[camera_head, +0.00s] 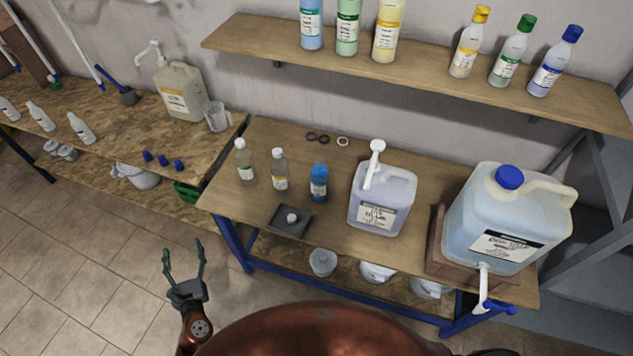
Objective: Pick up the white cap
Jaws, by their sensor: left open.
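A small white cap (292,217) sits on a dark square tray (276,228) near the front left of the wooden table (333,240). My left gripper (184,258) is open and empty, fingers pointing up in the picture. It is over the tiled floor, left of the table's front left leg, well apart from the cap. My right gripper is not in the picture.
Two clear bottles (280,170) and a blue bottle (319,183) stand behind the tray. A pump jug (381,200) and a large blue-capped drum (502,220) stand to the right. A shelf (420,72) with bottles hangs above. Floor around my left gripper is clear.

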